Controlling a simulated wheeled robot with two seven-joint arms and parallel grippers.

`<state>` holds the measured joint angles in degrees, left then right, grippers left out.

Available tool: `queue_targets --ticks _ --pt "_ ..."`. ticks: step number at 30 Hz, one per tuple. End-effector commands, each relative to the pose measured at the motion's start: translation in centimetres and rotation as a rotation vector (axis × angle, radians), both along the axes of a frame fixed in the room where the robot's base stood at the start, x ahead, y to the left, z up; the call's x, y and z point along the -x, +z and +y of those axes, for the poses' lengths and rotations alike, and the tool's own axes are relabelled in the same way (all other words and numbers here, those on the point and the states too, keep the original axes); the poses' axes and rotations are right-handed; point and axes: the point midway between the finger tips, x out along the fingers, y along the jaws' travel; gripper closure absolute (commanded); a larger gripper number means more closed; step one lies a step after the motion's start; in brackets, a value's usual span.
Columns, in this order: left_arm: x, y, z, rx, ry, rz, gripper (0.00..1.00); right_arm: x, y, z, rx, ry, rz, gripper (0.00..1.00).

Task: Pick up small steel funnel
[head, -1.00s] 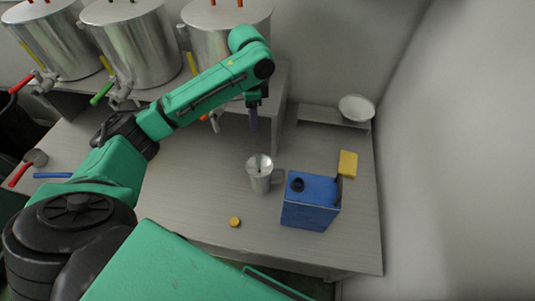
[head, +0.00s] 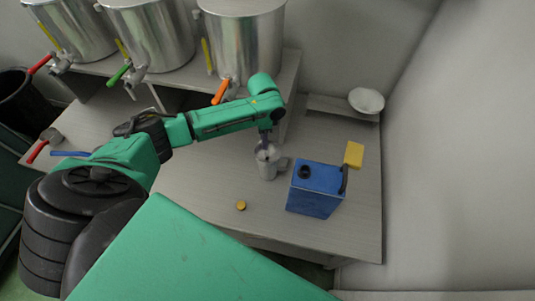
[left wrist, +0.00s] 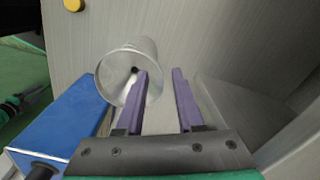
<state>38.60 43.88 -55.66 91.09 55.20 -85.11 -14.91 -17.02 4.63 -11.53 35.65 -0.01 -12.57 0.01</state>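A steel jug (head: 267,172) with a side handle stands on the bench. A round steel rim with a sloping inside and a dark hole shows at its mouth; I take this to be the small steel funnel (head: 264,155), set in the jug. In the left wrist view the funnel (left wrist: 116,72) is left of centre, its mouth facing the camera. My left gripper (head: 267,141) is just above it, fingers pointing down. In the left wrist view the purple fingers (left wrist: 161,78) are apart; one overlaps the rim, the other is outside it. Contact is unclear.
A blue can (head: 318,190) stands close right of the jug, with a yellow block (head: 354,154) behind it. A small orange cap (head: 241,205) lies in front. Large steel vats (head: 245,45) with taps stand on a raised shelf behind. A pale bowl (head: 366,100) sits back right.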

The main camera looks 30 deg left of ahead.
Motion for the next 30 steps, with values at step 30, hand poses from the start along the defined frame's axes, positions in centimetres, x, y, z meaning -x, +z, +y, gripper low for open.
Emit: queue_targets --ticks 30 --pt "0.01 0.03 0.02 -0.001 0.001 0.001 1.0 0.42 -0.06 0.06 -0.001 -0.003 0.007 0.5"
